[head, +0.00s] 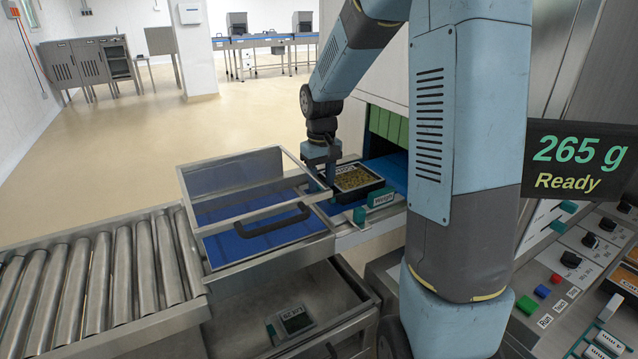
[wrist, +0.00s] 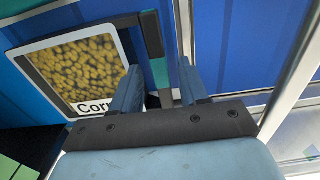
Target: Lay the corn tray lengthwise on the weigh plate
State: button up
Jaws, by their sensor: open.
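The corn tray (head: 357,180) is a black tray of yellow corn with a white-edged, labelled top. In the head view it rests on the blue surface behind the teal "Weigh" sign (head: 382,199), at the weigh plate (head: 341,211). The display (head: 580,149) reads 265 g, Ready. My gripper (head: 329,181) points down at the tray's left edge. In the wrist view my gripper (wrist: 159,84) is open, its left finger by the edge of the corn tray (wrist: 82,68) near the "Corn" label. Whether either finger touches the tray is hard to tell.
A clear-lidded frame with a black handle (head: 262,222) stands left of the plate, close to my gripper. A roller conveyor (head: 105,275) lies further left. A blue belt (head: 392,168) leads into an opening with green strips on the right. A control panel (head: 570,270) is at right.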

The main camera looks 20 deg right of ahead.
notch_tip(320, 180, up, 11)
jog(key=s+r+m+t, duration=0.1)
jog(key=s+r+t, duration=0.1)
jog(key=s, duration=1.1)
jog(key=s+r+m+t, duration=0.1)
jog(key=s+r+t, duration=0.2)
jog(key=s, duration=1)
jog(key=shift+a+r+t, duration=0.15)
jog(key=shift+a+t, duration=0.1)
jog(key=shift+t, duration=0.05)
